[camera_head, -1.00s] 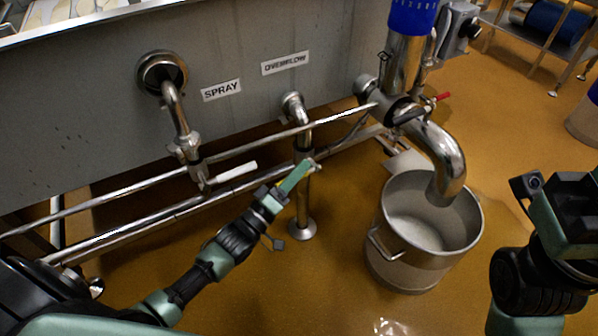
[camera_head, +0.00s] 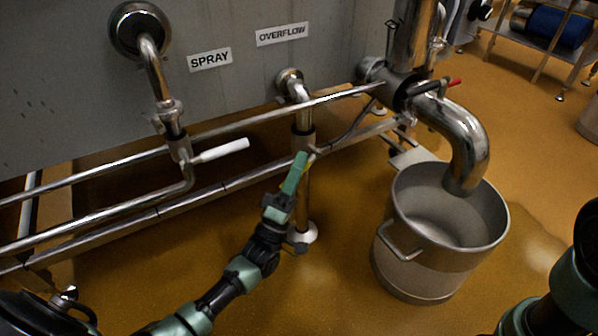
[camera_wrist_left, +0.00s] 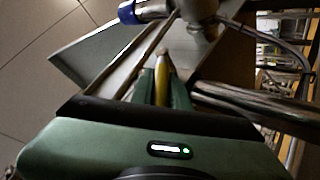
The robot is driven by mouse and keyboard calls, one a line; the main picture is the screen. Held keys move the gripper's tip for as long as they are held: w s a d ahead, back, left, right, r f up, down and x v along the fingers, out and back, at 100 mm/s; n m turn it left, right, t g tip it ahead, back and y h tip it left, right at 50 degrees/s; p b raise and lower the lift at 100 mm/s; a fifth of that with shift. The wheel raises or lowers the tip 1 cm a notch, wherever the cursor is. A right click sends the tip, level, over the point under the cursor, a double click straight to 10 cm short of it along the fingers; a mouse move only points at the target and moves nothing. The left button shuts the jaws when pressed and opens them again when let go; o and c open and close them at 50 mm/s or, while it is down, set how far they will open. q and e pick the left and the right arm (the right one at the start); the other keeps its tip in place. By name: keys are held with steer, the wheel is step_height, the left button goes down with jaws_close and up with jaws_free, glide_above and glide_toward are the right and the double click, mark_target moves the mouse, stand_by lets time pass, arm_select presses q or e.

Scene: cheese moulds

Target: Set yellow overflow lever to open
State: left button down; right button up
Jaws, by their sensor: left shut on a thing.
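The overflow pipe (camera_head: 304,118) comes out of the grey tank below the OVERFLOW label (camera_head: 282,35) and runs down to the floor. My left gripper (camera_head: 300,160) is at the valve on this pipe, its green fingers pointing up. In the left wrist view the yellow lever (camera_wrist_left: 161,62) sits between the fingers, which are shut on it. In the head view the fingers hide most of the lever. Only part of my right arm shows at the lower right edge, and its gripper is out of the picture.
A spray pipe with a white lever (camera_head: 220,151) is left of the overflow pipe. Horizontal steel rails (camera_head: 240,150) run along the tank. A steel bucket (camera_head: 395,265) stands under a large outlet pipe (camera_head: 470,140) with a red-tipped lever (camera_head: 452,83).

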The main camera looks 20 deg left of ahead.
arm_select(q)
steer(key=shift+f, duration=0.15)
steer(key=c, duration=1.4)
jaws_free()
steer(key=shift+o, duration=0.2)
